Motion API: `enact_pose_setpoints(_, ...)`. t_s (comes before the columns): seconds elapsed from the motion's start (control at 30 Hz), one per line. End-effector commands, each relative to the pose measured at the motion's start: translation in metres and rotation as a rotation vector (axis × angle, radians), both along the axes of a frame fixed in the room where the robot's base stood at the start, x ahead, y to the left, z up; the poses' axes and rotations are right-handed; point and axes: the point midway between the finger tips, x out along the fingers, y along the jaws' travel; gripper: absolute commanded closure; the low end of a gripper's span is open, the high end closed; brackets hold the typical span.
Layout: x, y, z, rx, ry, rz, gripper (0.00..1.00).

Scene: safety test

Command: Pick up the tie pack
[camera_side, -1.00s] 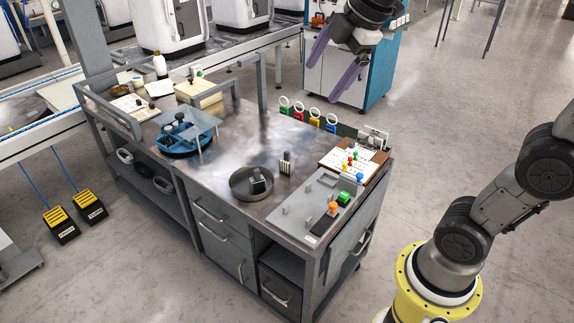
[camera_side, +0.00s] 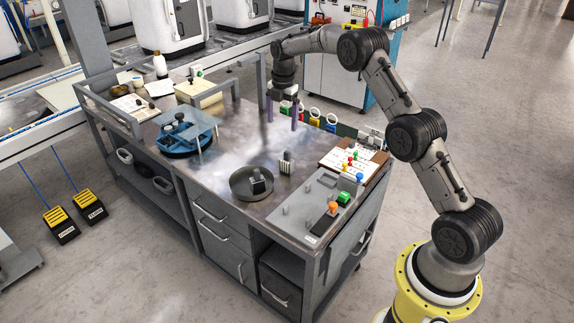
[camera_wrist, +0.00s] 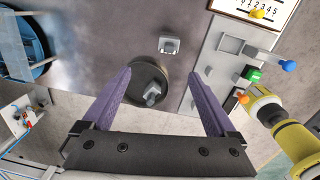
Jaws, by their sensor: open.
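A small upright pack with pale stripes and a dark grey top (camera_side: 286,163) stands on the metal bench top, behind and right of a round dark dish (camera_side: 237,184); it looks like the tie pack. In the wrist view this pack (camera_wrist: 169,45) is beyond the fingertips, near the top middle. A small dark grey block (camera_side: 258,186) lies in the dish and also shows in the wrist view (camera_wrist: 152,94). My gripper (camera_side: 281,116) is open and empty above the bench, behind the pack and apart from it. Its purple fingers (camera_wrist: 160,76) are spread wide.
A grey fixture plate (camera_side: 303,222) with green and orange parts lies at the bench's right front. A sheet with coloured pegs (camera_side: 345,158) is behind it. A blue round fixture under a clear plate (camera_side: 183,135) stands left. Coloured ring-handled tags (camera_side: 315,117) line the back edge.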

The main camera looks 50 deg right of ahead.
Motion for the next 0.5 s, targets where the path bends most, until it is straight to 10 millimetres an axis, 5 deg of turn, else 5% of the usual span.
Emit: enact_pose_setpoints(0.5, -0.011, -0.011, -0.092, 0.021, 0.054, -0.025, 0.07)
